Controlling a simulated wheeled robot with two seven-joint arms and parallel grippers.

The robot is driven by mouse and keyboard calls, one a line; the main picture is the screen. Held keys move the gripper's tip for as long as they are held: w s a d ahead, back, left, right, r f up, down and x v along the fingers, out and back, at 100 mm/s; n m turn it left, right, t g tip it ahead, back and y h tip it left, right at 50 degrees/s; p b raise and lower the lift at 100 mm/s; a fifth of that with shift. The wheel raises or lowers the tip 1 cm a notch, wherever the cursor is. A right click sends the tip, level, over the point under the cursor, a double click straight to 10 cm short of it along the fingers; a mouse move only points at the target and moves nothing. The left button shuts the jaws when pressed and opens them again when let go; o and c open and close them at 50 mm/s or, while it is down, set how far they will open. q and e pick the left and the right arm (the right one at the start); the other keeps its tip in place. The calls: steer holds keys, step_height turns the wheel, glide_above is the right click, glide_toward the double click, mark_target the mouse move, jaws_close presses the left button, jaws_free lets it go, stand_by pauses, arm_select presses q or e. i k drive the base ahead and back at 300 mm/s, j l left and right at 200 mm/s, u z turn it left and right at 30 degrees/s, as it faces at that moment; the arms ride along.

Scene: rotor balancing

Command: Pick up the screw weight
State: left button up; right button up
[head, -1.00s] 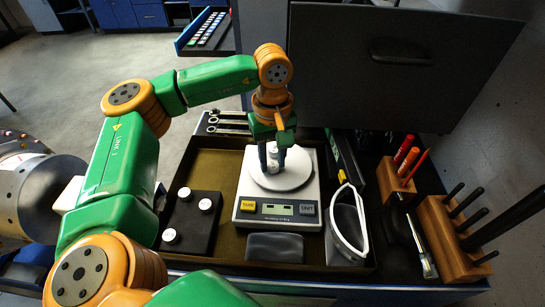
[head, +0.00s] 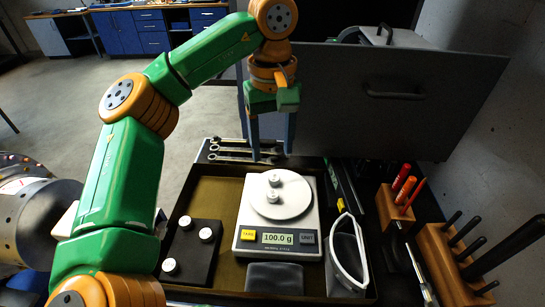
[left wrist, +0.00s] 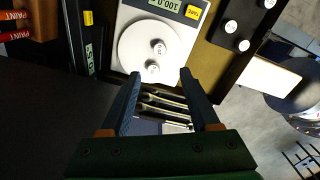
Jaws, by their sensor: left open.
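Two small white screw weights stand close together on the round white pan of the digital scale (head: 309,228): one farther back (head: 274,179) and one nearer (head: 271,195). The display reads 100.0 g. Both weights also show in the left wrist view (left wrist: 158,46). Three more white weights (head: 205,234) sit in a black block (head: 197,262) to the left of the scale. My left gripper (head: 271,153) is open and empty, raised above the scale's far side and apart from the weights. In the left wrist view its fingertips (left wrist: 160,74) are spread wide. My right gripper is out of view.
The scale sits in a brown-floored tray with wrenches (head: 230,150) behind it. A white-rimmed pouch (head: 346,245) lies right of the scale. Farther right are wooden holders with red markers (head: 404,189) and dark-handled tools (head: 470,232). A grey panel (head: 400,110) stands behind.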

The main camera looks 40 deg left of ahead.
mark_target(169, 266)
steer(key=k, duration=1.5)
